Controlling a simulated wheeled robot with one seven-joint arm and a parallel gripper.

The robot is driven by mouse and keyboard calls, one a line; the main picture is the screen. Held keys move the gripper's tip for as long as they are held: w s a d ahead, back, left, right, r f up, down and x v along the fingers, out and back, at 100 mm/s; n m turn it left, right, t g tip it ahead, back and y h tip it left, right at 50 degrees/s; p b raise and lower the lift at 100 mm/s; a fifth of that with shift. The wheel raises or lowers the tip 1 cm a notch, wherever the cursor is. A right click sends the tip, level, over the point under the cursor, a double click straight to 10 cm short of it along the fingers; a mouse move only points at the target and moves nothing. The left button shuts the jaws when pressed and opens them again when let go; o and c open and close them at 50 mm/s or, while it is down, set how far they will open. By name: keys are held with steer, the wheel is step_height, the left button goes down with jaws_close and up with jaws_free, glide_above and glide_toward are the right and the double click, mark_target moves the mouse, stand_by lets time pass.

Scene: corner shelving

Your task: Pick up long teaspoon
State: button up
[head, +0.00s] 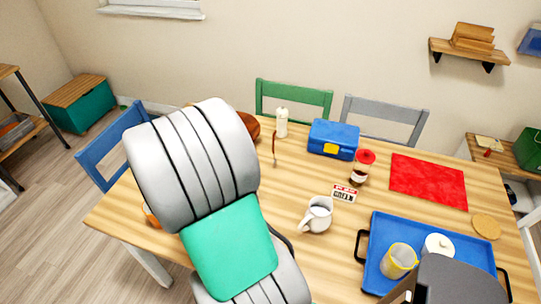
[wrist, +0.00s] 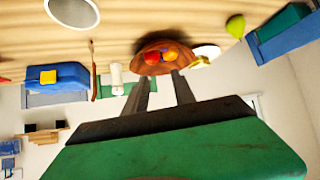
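In the head view my arm hides the gripper.
A blue lunchbox (head: 333,138), a red-lidded jar (head: 362,165), a white jug (head: 318,214) and a red cloth (head: 428,181) are on the table. A blue tray (head: 385,226) holds a yellowish cup (head: 398,262) and a white lidded pot (head: 438,246). Chairs stand along the far side.

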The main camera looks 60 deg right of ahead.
mark_target(274, 137)
steer(key=s+d+f+m+h, duration=0.1)
steer(key=s+d, duration=0.3)
steer(key=d, duration=0.1)
steer(key=s+d+f+m+g+h, duration=0.1)
steer(key=s+d+h, duration=0.1)
steer(key=s+d, duration=0.2)
steer(key=s+d+f+m+g+h, duration=0.1)
steer(key=s+d+h, duration=0.1)
steer(key=s+d, duration=0.2)
steer(key=shift+s+d+f+p, duration=0.1)
steer(key=shift+s+d+p, duration=0.1)
steer(key=shift+d, duration=0.35)
steer(key=shift+s+d+f+p, duration=0.1)
steer(key=shift+d+p, duration=0.05)
steer(key=shift+d, duration=0.4)
steer(key=p+x, duration=0.1)
steer(key=x, duration=0.5)
steer(key=shift+d+p, duration=0.25)
steer(key=shift+p, duration=0.05)
steer(key=shift+w+d+f, duration=0.1)
steer(key=shift+w+d, duration=0.05)
steer(key=shift+d, duration=0.3)
steer(key=shift+a, duration=0.1)
steer(key=shift+c, duration=0.3)
jaws_close()
